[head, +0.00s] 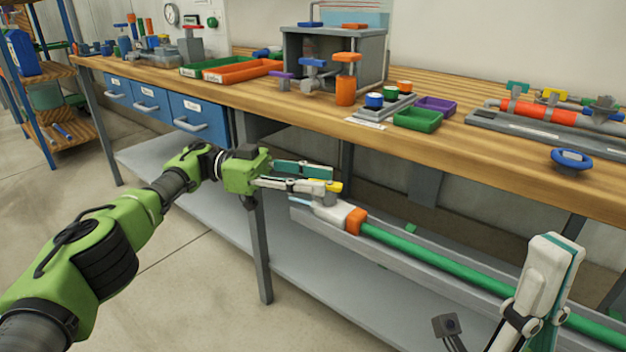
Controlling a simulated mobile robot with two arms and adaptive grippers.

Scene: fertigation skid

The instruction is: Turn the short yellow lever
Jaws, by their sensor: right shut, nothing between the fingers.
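A short yellow lever (334,187) sits on a white valve body (330,212) with an orange collar (355,222), at the end of a green pipe (430,257) below the bench front. My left gripper (330,180) is beside the lever, its fingers apart, one above the other in the picture. The lever shows at the fingertips; I cannot tell whether they touch it, and part of it may be hidden. My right gripper (556,243) is at the lower right, fingers pointing up, shut and empty, in front of the pipe.
The wooden bench (470,155) runs just above and behind the pipe. Another yellow lever (551,94) is on the bench-top pipework, with a blue handwheel (571,160) nearby. A grey channel (390,262) runs along the pipe. Floor at the left is clear.

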